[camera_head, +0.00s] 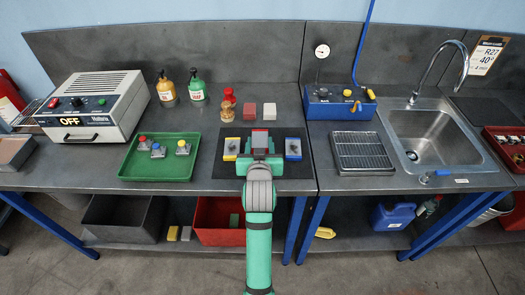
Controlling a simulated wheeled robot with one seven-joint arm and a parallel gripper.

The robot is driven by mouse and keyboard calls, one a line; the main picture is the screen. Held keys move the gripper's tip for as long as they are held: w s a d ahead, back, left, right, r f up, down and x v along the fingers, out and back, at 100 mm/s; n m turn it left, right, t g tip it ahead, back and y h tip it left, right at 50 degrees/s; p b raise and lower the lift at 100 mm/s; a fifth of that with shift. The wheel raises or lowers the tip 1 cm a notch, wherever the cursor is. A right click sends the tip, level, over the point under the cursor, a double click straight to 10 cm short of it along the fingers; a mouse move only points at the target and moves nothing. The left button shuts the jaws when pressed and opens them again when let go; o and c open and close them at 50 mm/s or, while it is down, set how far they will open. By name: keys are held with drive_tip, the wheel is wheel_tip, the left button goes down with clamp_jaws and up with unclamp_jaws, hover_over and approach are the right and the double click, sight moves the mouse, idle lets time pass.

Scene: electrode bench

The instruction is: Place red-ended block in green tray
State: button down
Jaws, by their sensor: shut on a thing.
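My green arm reaches up from the bottom centre, and my gripper (260,155) is over the black mat (223,173). It is shut on a small block (260,135) with a reddish face, seen just beyond the jaws. My gripper hides much of this block, and I cannot tell whether it touches the mat. The green tray (140,172) stands left of the mat and holds small pieces with red, blue and yellow tops.
A heater box (92,110) is at left. A blue gauge unit (338,105), drain rack (361,152) and sink (432,138) are at right.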

sight(263, 145)
drive_tip(key=shift+w+d+f, duration=0.25)
drive_tip(key=shift+w+f, duration=0.3)
drive_tip(key=shift+f, duration=0.1)
drive_tip(key=shift+w+d+f, duration=0.2)
drive_tip(key=shift+w+f, duration=0.35)
drive_tip(key=shift+f, duration=0.05)
drive_tip(key=shift+w+f, duration=0.1)
drive_tip(key=shift+f, duration=1.4)
drive_tip(key=shift+f, duration=0.15)
drive_tip(key=c, duration=1.1)
unclamp_jaws()
drive_tip(key=shift+s+f, duration=0.1)
drive_tip(key=shift+s, duration=0.1)
drive_tip(key=shift+o, duration=0.6)
